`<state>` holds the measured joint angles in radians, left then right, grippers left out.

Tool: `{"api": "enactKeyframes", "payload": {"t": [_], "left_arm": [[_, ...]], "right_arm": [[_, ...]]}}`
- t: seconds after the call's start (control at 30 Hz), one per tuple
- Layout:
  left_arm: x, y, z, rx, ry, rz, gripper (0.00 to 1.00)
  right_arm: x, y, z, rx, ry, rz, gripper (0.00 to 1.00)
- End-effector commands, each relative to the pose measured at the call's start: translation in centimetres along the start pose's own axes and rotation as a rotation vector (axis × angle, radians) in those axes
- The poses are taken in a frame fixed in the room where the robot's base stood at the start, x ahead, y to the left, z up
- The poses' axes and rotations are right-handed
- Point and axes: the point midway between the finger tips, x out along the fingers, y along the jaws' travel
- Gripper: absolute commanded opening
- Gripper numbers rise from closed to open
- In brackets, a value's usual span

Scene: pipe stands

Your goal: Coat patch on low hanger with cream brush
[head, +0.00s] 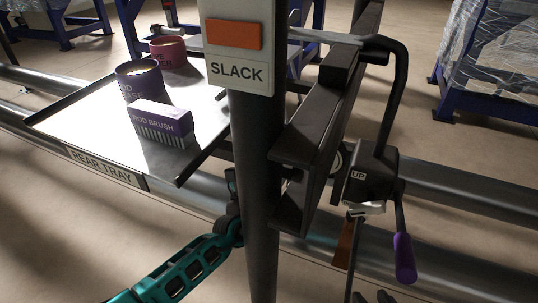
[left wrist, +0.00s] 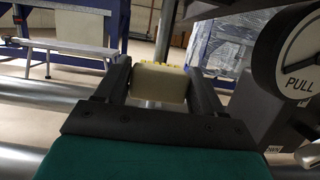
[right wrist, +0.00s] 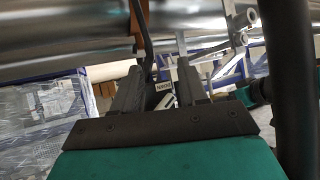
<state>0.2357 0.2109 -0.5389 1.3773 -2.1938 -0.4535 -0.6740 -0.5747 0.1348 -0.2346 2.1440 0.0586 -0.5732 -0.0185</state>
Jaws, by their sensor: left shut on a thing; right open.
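The cream brush (left wrist: 160,84) is a pale block with a yellow edge on top in the left wrist view. My left gripper (left wrist: 160,80) is shut on its two sides. In the head view the teal left arm passes behind the dark post, and gripper and brush are hidden. A thin dark hanging rod (head: 354,258) and a brown strip (head: 344,242) show low beside the post. I cannot tell whether these are the low hanger and patch. My right gripper (head: 373,297) shows only its tips at the bottom edge. The right wrist view shows its fingers (right wrist: 158,84) apart, near the dark rod (right wrist: 147,40).
A dark post with a SLACK sign (head: 238,72) stands in the centre. A box marked UP (head: 370,180) has a purple-gripped lever (head: 403,258). The rear tray (head: 75,125) holds a purple rod brush (head: 160,118) and two cans. A PULL dial (left wrist: 298,60) is close right of my left gripper.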

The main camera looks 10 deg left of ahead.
Motion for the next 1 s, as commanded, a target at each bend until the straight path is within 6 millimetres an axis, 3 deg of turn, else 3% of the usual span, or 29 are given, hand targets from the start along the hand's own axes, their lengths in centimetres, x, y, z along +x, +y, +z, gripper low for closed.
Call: {"api": "enactKeyframes", "payload": {"t": [0.33,1.0], "left_arm": [[0.0,0.0,0.0,0.0,-0.001,0.0,0.22],[1.2,0.0,-0.4,0.001,-0.001,0.001,0.22]], "right_arm": [[0.0,0.2,0.0,-0.004,0.002,0.002,0.43],[0.6,0.4,0.9,-0.005,0.001,0.005,0.43]]}}
